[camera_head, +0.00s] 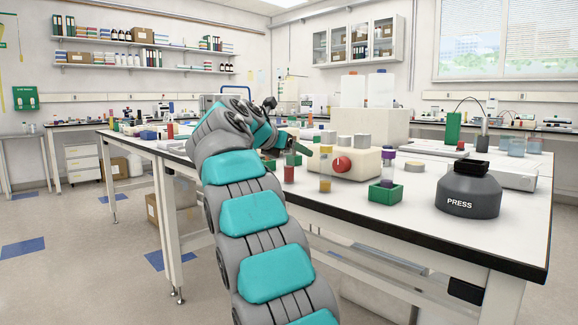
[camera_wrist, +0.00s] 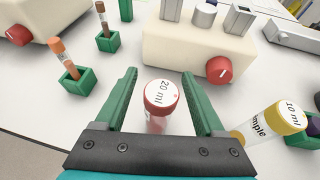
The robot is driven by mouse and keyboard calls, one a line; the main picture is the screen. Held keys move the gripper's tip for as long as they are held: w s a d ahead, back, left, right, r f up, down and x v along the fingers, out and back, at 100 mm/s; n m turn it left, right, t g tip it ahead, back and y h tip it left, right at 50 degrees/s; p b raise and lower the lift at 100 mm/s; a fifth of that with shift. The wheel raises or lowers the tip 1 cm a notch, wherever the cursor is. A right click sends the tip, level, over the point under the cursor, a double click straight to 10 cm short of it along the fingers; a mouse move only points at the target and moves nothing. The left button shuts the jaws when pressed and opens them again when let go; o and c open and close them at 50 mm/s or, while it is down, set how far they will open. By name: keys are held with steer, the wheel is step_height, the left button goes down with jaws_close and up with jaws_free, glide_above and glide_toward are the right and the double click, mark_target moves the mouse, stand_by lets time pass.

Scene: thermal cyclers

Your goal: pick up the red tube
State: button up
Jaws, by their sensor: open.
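The red tube (camera_wrist: 160,105) has a red cap marked "20 ml". In the wrist view it stands between the two green fingers of my gripper (camera_wrist: 159,76), with a gap visible on each side. My gripper is open. In the head view, a short red tube (camera_head: 289,173) stands on the table just below my gripper's green fingers (camera_head: 298,147). The lower part of the tube is mostly hidden in the wrist view by the cap and my gripper body.
A yellow-capped tube (camera_wrist: 270,122) marked "10 ml" is close to the right finger. A beige machine with a red knob (camera_wrist: 218,70) stands just beyond. Green holders (camera_wrist: 77,82) with tubes are at left. A black "PRESS" bottle (camera_head: 468,190) is near the table's front edge.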

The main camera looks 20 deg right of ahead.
jaws_close()
stand_by(0.6)
steer(key=shift+r, duration=0.15)
